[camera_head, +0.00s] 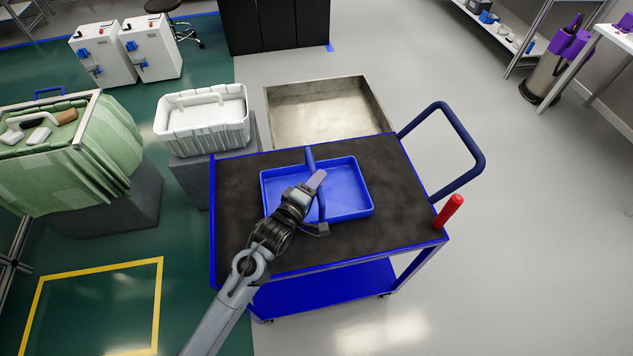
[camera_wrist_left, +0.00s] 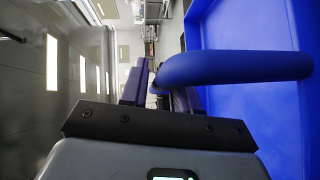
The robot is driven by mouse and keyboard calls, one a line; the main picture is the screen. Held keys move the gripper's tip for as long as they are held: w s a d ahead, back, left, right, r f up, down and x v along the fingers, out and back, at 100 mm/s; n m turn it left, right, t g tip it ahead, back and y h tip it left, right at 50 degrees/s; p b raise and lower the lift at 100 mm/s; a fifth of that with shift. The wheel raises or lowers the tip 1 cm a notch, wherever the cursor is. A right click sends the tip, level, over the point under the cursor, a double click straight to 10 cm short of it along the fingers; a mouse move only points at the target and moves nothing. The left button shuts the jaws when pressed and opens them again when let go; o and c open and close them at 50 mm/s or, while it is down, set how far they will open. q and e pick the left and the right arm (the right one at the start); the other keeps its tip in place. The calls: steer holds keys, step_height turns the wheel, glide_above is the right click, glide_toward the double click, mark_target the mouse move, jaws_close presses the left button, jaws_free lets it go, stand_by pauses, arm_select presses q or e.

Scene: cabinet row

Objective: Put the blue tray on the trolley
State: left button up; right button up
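The blue tray (camera_head: 346,190) is a shallow box with an arched blue handle (camera_head: 309,160). It lies flat on the black top (camera_head: 395,208) of the blue trolley. My left gripper (camera_head: 317,181) reaches in over the tray and overlaps the handle. In the left wrist view the tray (camera_wrist_left: 240,25) fills the right side, and its handle (camera_wrist_left: 235,67) crosses in front of one finger. A gap shows between the fingers (camera_wrist_left: 158,95); I see no firm closing on the handle. The handle's far end is hidden near the fingers. My right gripper is not in view.
A white crate (camera_head: 203,122) on a grey block stands to the left.

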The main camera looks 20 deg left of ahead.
arm_select(q)
steer(key=shift+o, duration=1.4)
steer(key=shift+s+a+r, duration=0.1)
steer(key=shift+s+r, duration=0.05)
steer(key=shift+s, duration=0.45)
steer(key=s+a+f+m+g, duration=0.1)
steer(key=s+m+g, duration=0.1)
steer(key=s, duration=0.4)
steer(key=s+a+f+m+g+y+p, duration=0.1)
steer(key=s+m+g, duration=0.1)
steer(key=s, duration=0.4)
steer(key=s+f+m+g+p, duration=0.1)
steer(key=s+f+m+g, duration=0.1)
steer(key=s+m, duration=0.2)
steer(key=shift+s+a+f+m, duration=0.1)
steer(key=shift+s+a+m, duration=0.1)
steer(key=shift+s, duration=0.6)
steer(key=shift+s+a+m, duration=0.1)
steer(key=shift+s+a, duration=0.1)
steer(key=shift+s, duration=0.55)
steer(key=s+a+f+m+g+y, duration=0.1)
steer(key=s+m+g, duration=0.5)
steer(key=s, duration=0.6)
steer(key=shift+f+m+g, duration=0.15)
steer(key=shift+m+g, duration=0.15)
steer(key=shift+m, duration=0.6)
steer(key=shift+a, duration=0.1)
